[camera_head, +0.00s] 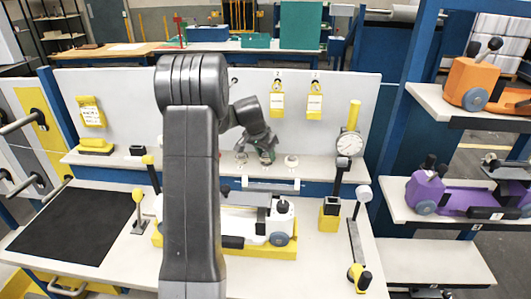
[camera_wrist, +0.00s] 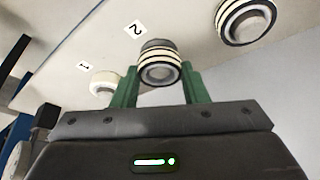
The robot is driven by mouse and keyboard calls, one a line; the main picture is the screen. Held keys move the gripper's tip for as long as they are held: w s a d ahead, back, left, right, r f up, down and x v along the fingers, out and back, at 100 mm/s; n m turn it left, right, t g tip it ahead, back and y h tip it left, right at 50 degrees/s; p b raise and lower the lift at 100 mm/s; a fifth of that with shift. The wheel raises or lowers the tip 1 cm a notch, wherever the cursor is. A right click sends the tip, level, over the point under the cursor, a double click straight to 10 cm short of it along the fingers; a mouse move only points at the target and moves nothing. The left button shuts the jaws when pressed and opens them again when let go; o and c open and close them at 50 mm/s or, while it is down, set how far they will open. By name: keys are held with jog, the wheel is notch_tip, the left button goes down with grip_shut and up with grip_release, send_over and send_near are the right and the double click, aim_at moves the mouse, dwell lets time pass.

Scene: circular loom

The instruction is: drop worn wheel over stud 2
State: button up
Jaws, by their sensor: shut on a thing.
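My gripper (camera_wrist: 158,88) has green fingers shut on a wheel (camera_wrist: 160,72) with cream and dark bands and a grey hub, in the wrist view. The held wheel is beside the shelf label "2" (camera_wrist: 135,28). Stud 2 itself is not visible, and I cannot tell whether the wheel is around it or above it. In the head view my gripper (camera_head: 267,157) is low over the back shelf, between two small round parts; the held wheel is hard to make out there.
In the wrist view a pale round part (camera_wrist: 104,83) is near label "1" (camera_wrist: 84,66). A banded wheel (camera_wrist: 245,20) is at upper right. The shelf (camera_head: 110,160) backs onto a white panel with yellow tags (camera_head: 277,103). A dial gauge (camera_head: 349,145) stands right.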

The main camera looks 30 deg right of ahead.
jog(key=shift+f, duration=0.35)
jog(key=o, duration=1.2)
jog(key=shift+c, duration=0.2)
jog(key=shift+r, duration=0.15)
jog(key=b+v, duration=0.2)
jog(key=v, duration=1.1)
jog(key=shift+r, duration=0.35)
